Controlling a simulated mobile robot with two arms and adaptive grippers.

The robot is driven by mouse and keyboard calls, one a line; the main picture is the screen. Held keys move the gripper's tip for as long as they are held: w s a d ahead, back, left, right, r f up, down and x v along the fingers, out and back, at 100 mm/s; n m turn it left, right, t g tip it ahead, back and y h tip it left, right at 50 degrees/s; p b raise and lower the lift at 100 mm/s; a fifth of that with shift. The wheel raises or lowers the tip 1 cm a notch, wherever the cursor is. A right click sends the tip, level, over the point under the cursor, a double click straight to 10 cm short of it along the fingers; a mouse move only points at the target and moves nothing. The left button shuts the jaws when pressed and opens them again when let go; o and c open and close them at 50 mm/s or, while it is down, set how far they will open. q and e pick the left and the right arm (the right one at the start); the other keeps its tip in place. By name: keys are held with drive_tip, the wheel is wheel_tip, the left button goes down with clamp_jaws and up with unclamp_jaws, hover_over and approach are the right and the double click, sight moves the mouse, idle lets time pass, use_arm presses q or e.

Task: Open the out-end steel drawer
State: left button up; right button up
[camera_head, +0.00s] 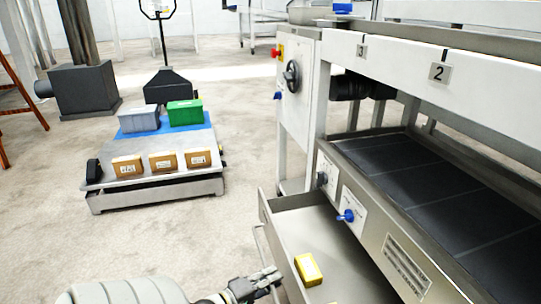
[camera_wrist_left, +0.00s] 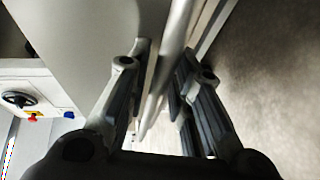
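The steel drawer (camera_head: 318,237) under the roller sheeter is pulled out, with its inside showing. A yellow box (camera_head: 308,269) lies in it. My left gripper (camera_head: 275,277) is at the drawer's outer front, low in the head view. In the left wrist view the handle bar (camera_wrist_left: 176,40) runs between the two fingers (camera_wrist_left: 163,85). The fingers are drawn in close on both sides of the bar and look shut on it; the exact contact is partly hidden. The drawer's front panel (camera_wrist_left: 105,40) is beside the left finger. My right gripper is not in view.
The sheeter's control panel with a handwheel (camera_head: 292,76) stands beyond the drawer. A dark belt (camera_head: 425,185) lies above it at right. A low cart (camera_head: 155,189) with boxes and bins stands at left. Concrete floor is clear between cart and drawer.

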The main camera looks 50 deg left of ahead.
use_arm(q)
drive_tip(key=shift+s, duration=0.15)
drive_tip(key=s+r, duration=0.2)
drive_tip(key=s, duration=0.9)
drive_tip(key=shift+s, duration=0.3)
